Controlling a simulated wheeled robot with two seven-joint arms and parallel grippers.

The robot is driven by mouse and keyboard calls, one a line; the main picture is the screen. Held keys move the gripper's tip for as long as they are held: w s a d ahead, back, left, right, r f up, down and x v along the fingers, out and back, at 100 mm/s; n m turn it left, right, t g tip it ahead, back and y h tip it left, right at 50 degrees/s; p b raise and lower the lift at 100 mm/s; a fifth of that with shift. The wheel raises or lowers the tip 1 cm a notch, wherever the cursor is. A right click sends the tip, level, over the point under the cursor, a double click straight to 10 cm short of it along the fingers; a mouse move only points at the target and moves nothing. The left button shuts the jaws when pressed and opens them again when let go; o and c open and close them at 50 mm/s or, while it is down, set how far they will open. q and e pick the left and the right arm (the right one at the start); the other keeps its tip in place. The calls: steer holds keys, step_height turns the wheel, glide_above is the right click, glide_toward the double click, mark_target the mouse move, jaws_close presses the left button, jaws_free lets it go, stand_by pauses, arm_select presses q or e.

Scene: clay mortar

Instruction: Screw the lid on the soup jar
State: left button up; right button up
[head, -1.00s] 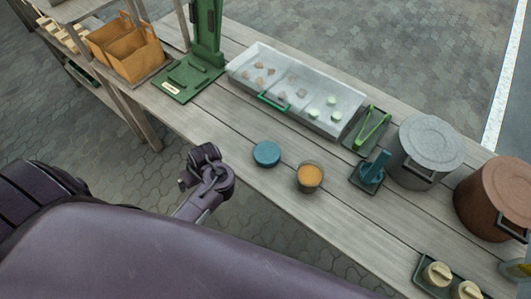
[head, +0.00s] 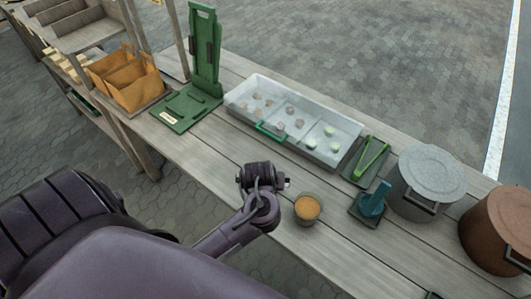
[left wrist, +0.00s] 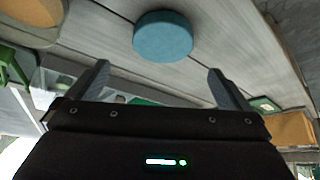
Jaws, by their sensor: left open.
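The soup jar (head: 307,208), an open glass with orange-brown soup, stands upright near the table's front edge. Its rim appears cut off at the upper left of the left wrist view (left wrist: 14,10). The round teal lid (left wrist: 163,36) lies on the table planks in the left wrist view. In the head view the lid is hidden behind my left gripper (head: 262,178). The left gripper is open and empty, its fingers (left wrist: 158,72) spread wide with the lid beyond their tips, roughly centred between them. It is left of the jar in the head view. My right gripper is not in view.
A clear bin (head: 350,128), a green tongs tray (head: 352,172), a teal ladle rest (head: 370,203), a grey pot (head: 428,170) and a brown pot (head: 500,230) line the table. A green stand (head: 186,108) is at the left. Planks left of the gripper are clear.

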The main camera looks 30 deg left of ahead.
arm_select(q)
steer(key=b+x, duration=0.1)
steer(key=x, duration=0.1)
steer(key=shift+f, duration=0.35)
steer(key=shift+w, duration=0.1)
steer(key=shift+a+f, duration=0.1)
steer(key=x, duration=0.2)
steer(key=b+x, duration=0.1)
steer(key=x, duration=0.1)
steer(key=shift+f, duration=0.3)
steer(key=shift+a+f, duration=0.15)
steer(key=shift+f, duration=0.05)
